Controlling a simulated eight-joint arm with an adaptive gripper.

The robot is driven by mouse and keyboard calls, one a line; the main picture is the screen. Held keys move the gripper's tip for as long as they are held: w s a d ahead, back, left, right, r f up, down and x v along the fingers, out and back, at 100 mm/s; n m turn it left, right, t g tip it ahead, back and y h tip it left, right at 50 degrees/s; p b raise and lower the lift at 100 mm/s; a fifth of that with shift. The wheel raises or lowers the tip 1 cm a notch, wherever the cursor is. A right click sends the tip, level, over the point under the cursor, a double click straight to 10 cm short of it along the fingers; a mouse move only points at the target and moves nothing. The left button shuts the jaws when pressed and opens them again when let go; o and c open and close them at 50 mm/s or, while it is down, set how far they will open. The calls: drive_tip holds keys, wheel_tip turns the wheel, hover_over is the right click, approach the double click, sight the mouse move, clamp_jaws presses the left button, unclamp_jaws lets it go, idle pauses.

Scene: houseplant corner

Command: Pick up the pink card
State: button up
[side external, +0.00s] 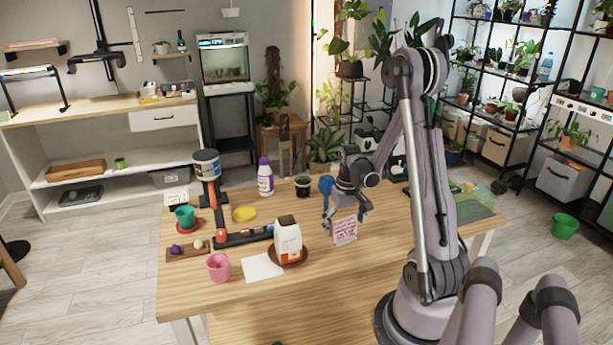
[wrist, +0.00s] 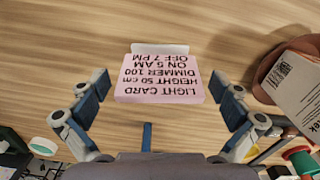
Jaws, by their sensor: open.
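The pink card (side external: 344,231), printed with dark text, stands on the wooden table right of the white carton. In the wrist view, the card (wrist: 160,82) lies between the two finger pads, with its text upside down and a paler flap along its upper edge. My gripper (side external: 347,211) is open just above the card in the side view. In the wrist view, my gripper's blue-padded fingers (wrist: 158,90) stand apart on either side, with wood visible between each pad and the card. Nothing is held.
A white carton (side external: 288,241) stands on a brown saucer (side external: 303,257) left of the card. A white sheet (side external: 262,267) and pink cup (side external: 218,267) lie farther left. A dark pot (side external: 303,187) and purple-capped bottle (side external: 265,179) stand behind. Table in front of the card is bare.

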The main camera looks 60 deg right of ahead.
drive_tip(key=shift+f, duration=0.3)
drive_tip(key=c, duration=1.1)
drive_tip(key=shift+o, duration=0.2)
